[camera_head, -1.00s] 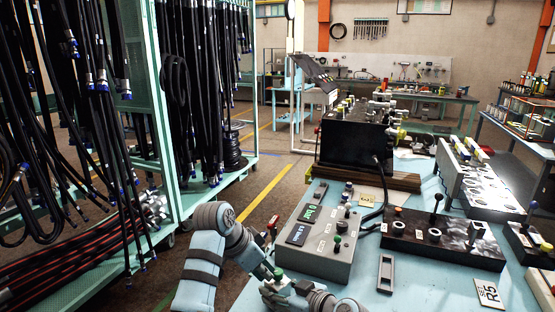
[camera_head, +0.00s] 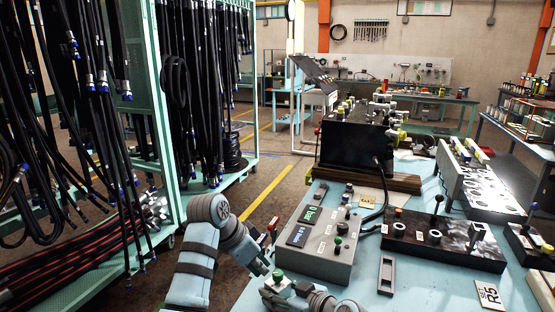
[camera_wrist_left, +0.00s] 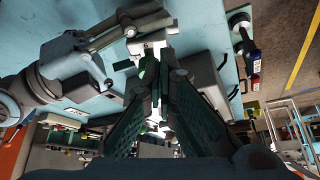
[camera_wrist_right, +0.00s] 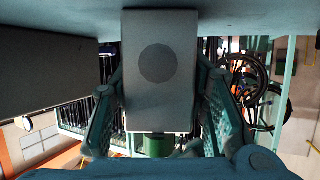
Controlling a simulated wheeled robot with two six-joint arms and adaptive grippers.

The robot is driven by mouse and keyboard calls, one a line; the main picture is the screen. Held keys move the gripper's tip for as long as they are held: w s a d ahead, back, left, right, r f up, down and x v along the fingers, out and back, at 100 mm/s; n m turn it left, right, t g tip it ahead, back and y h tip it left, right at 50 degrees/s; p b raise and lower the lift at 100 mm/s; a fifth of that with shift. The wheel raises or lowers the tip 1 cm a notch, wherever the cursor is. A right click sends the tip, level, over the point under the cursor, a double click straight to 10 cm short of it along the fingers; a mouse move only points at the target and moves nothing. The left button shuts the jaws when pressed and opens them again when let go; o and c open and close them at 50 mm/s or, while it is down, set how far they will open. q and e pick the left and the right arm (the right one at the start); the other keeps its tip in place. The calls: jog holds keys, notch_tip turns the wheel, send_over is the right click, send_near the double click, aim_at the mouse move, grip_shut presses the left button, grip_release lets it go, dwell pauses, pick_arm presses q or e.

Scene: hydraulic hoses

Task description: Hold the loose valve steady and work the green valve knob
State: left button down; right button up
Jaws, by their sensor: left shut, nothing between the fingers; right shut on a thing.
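The loose valve is a pale grey block (camera_wrist_right: 160,70) that fills the middle of the right wrist view, upright between the fingers of my right gripper (camera_wrist_right: 158,100). My right gripper is shut on it, holding it low at the front of the table. The green valve knob (camera_wrist_right: 158,145) is on the valve's near end in that view. In the head view the green knob (camera_head: 277,274) shows just beside the fingertips of my left gripper (camera_head: 267,268). My left gripper is shut and empty. In the left wrist view its fingers (camera_wrist_left: 162,62) point at the valve; contact with the knob is unclear.
A grey control box (camera_head: 325,258) with knobs and displays stands on the blue table just beyond the grippers. A black valve panel (camera_head: 450,248) lies to its right. Hose racks (camera_head: 150,110) fill the left, with open floor between rack and table.

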aim_at(278, 276)
pick_arm(q)
notch_tip(278, 276, up, 4)
jog(key=shift+r, duration=0.1)
pick_arm(e)
grip_shut()
pick_arm(q)
jog(key=f, duration=0.2)
jog(key=s+d+f, duration=0.1)
jog(key=f, duration=0.1)
jog(key=s+f, duration=0.1)
jog(key=f, duration=0.1)
jog(key=shift+d, duration=0.4)
pick_arm(e)
grip_release()
pick_arm(q)
jog(key=shift+w+d, duration=0.15)
jog(key=shift+w, duration=0.15)
jog(key=shift+w, duration=0.1)
